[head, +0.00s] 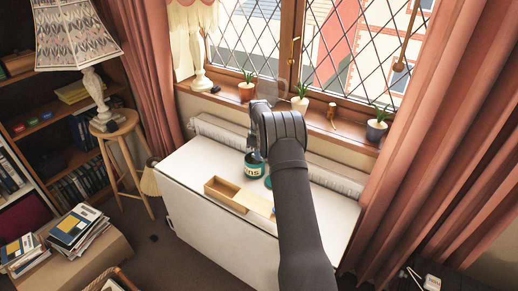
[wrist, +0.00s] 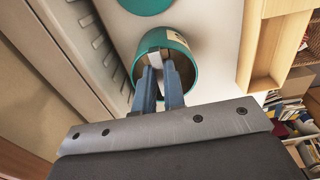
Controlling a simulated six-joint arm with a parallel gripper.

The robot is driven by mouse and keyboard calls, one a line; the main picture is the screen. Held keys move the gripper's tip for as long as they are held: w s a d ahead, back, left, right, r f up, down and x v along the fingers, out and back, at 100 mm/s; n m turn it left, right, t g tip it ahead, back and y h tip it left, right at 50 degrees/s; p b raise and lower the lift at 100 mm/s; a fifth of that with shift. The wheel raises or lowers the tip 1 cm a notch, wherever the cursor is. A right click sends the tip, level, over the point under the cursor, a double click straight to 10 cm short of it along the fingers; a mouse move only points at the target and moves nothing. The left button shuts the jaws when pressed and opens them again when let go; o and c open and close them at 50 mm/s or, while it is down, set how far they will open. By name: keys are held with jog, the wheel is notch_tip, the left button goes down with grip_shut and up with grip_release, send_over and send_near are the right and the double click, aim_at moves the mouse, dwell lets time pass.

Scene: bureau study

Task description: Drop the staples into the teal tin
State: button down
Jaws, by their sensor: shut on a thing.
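The teal tin (head: 254,172) stands open on the white desk in the head view, with a pale label on its side. In the wrist view I look into the tin (wrist: 182,38), which has a brownish inside. My gripper (wrist: 158,67) is shut on the staples (wrist: 156,42), a small pale grey strip between the blue-grey fingers. The fingertips and staples line up over the tin's mouth; how deep they reach is hard to tell. In the head view my arm hides most of the gripper. A teal round lid (wrist: 146,3) lies beside the tin, partly cut off.
A wooden box (head: 213,187) with an open compartment lies on the white desk (head: 190,205) in front of the tin; it is at the right in the wrist view (wrist: 248,50). A radiator (head: 215,130) and a windowsill with potted plants are behind. The desk's left part is clear.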

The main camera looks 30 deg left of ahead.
jog(key=shift+f, duration=0.15)
jog(key=c, duration=1.4)
grip_release()
jog(key=shift+c, duration=0.2)
notch_tip(320, 180, up, 17)
jog(key=shift+r, duration=0.2)
notch_tip(320, 180, down, 17)
jog(key=shift+f, duration=0.15)
jog(key=shift+r, duration=1.1)
